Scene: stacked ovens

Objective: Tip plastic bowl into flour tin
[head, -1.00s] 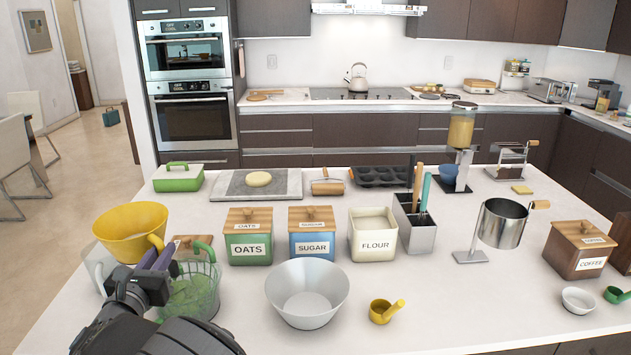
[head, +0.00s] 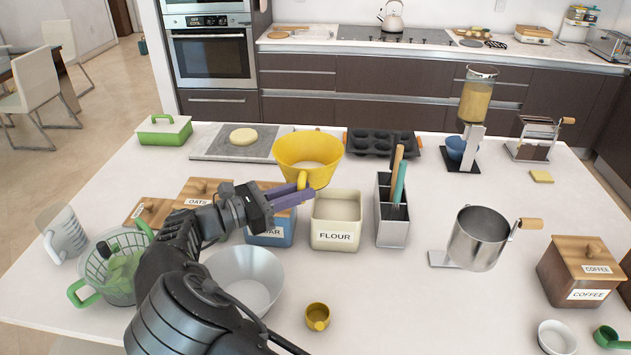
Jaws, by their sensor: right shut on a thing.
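My right gripper (head: 300,194) is shut on the handle of the yellow plastic bowl (head: 328,174). The bowl is held up in the air, close to upright, with pale stuff showing inside. It appears above and just behind the flour tin (head: 336,241), partly over the sugar tin in the picture. The flour tin is cream, square and labelled FLOUR. Its top is open and pale flour shows inside. My left gripper is not in view.
The sugar tin (head: 268,239) and oats tin stand left of the flour tin, partly behind my arm. A utensil holder (head: 391,229) stands close on its right. A metal bowl (head: 262,295) and yellow scoop (head: 317,316) are in front.

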